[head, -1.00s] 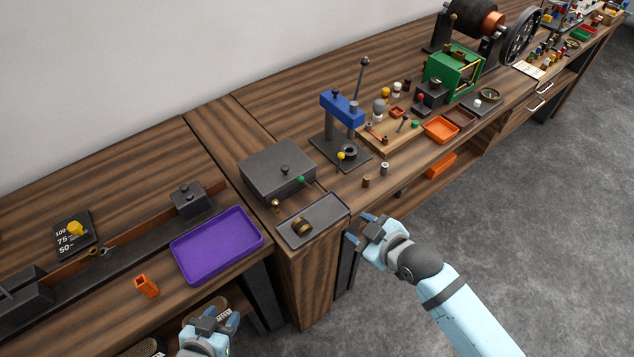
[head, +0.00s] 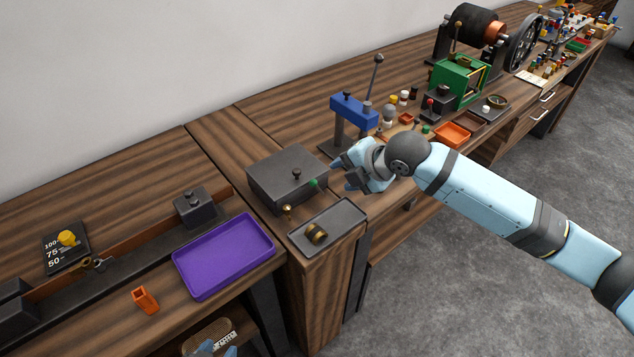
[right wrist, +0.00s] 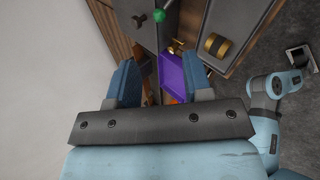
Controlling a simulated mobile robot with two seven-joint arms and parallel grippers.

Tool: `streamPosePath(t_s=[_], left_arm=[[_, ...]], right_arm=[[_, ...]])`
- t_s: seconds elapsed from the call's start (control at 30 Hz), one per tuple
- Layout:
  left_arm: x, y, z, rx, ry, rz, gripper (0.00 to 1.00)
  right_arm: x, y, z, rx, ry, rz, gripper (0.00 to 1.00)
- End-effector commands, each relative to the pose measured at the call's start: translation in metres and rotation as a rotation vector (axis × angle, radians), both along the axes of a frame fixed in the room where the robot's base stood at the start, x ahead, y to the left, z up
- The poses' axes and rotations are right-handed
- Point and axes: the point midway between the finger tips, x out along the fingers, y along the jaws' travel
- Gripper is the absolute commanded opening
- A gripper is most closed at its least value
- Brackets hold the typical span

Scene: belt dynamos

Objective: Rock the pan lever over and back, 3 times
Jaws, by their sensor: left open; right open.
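A short lever with a green knob (head: 314,183) sticks out from the right side of a dark grey lidded box (head: 285,175). The green knob also shows at the top of the right wrist view (right wrist: 159,16). My right gripper (head: 343,174) is open and empty, just right of the green knob and apart from it. Its two blue fingers stand wide apart in the right wrist view (right wrist: 160,75). A brass knob (head: 287,209) stands at the box's front corner. My left gripper (head: 216,348) shows only in part at the bottom edge, below the bench front.
A grey tray (head: 345,222) with a brass roller (head: 316,233) lies in front of the box. A blue-topped press (head: 354,112) stands behind my right gripper. A purple tray (head: 225,255) and an orange holder (head: 145,300) are at left.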

Motion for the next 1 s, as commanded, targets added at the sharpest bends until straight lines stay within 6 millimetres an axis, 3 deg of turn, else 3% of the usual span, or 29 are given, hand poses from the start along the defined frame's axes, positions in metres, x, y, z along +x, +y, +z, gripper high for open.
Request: streamPosePath(t_s=[0.3,0.5,0.97,1.0], left_arm=[[-0.001,0.003,0.0,0.006,0.005,0.002,0.46],[-0.002,0.003,-0.002,0.008,0.009,0.001,0.46],[-0.001,0.003,0.002,0.006,0.003,0.0,0.46],[-0.001,0.003,0.002,0.006,0.002,0.0,0.46]], right_arm=[[0.032,0.037,-0.048,0.004,0.003,-0.002,0.46],[0.047,0.052,-0.07,0.002,0.001,-0.002,0.46],[0.053,0.059,-0.08,0.003,0.0,-0.002,0.46],[0.053,0.059,-0.08,0.003,0.0,-0.002,0.39]])
